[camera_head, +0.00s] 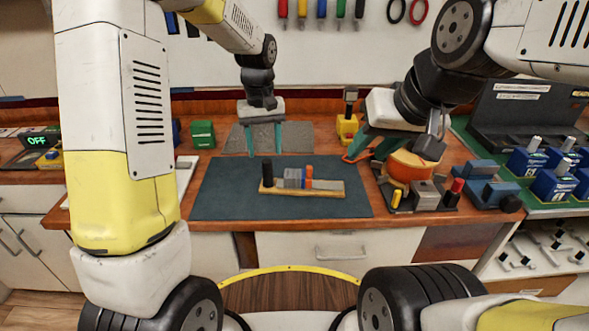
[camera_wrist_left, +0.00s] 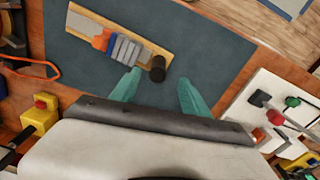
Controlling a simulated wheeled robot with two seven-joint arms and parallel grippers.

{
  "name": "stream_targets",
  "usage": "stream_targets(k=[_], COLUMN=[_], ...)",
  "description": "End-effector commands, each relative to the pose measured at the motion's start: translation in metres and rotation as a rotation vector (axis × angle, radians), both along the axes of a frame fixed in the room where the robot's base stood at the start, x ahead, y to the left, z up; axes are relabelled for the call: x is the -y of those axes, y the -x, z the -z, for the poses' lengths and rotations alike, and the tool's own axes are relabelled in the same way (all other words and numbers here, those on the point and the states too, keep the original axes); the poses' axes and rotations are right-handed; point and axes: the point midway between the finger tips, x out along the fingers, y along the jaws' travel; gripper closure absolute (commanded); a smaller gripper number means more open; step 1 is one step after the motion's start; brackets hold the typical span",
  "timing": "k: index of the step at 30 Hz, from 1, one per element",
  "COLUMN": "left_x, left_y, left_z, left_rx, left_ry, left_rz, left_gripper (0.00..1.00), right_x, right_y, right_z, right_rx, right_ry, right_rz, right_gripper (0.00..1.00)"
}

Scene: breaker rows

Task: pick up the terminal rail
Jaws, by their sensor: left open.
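The terminal rail (camera_head: 329,194) lies on a dark blue mat (camera_head: 225,190) on the bench. It is a light wooden strip carrying grey, blue and orange blocks, with an upright black cylindrical post (camera_head: 267,173) at its left end. My left gripper (camera_head: 264,153) is open and empty, pointing down behind and above that post end. In the left wrist view the rail (camera_wrist_left: 84,24) runs diagonally, and its black post (camera_wrist_left: 157,70) shows just beyond the gap between the open teal fingers (camera_wrist_left: 159,90). My right gripper (camera_head: 366,152) has its teal fingers apart, beside an orange round object.
The orange round object (camera_head: 410,166) and small blocks on a dark tray (camera_head: 420,200) stand right of the mat. Blue devices (camera_head: 553,185) sit farther right. A green box (camera_head: 203,135) and a yellow device (camera_head: 347,130) stand behind. The mat's front strip is clear.

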Motion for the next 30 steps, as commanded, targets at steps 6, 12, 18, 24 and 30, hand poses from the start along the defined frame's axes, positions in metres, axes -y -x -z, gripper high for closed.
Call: stream_targets(k=[6,12,18,24,30], left_x=[0.006,0.005,0.002,0.002,0.002], left_y=[-0.007,-0.007,-0.006,-0.006,-0.007], left_z=[0.023,0.045,0.075,0.092,0.092], left_rx=[-0.024,-0.024,-0.025,-0.023,-0.021], left_ry=[-0.015,-0.014,-0.014,-0.015,-0.014], left_rz=[-0.009,-0.01,-0.01,-0.009,-0.009], left_gripper=[0.46,0.46,0.46,0.46,0.46], right_x=[0.0,0.0,0.0,0.0,0.0], right_y=[0.0,0.0,0.0,0.0,0.0], right_z=[0.0,0.0,0.0,0.0,0.0], right_rx=[0.0,0.0,0.0,0.0,0.0], right_ry=[0.0,0.0,0.0,0.0,0.0], right_rz=[0.0,0.0,0.0,0.0,0.0], right_gripper=[0.64,0.64,0.64,0.64,0.64])
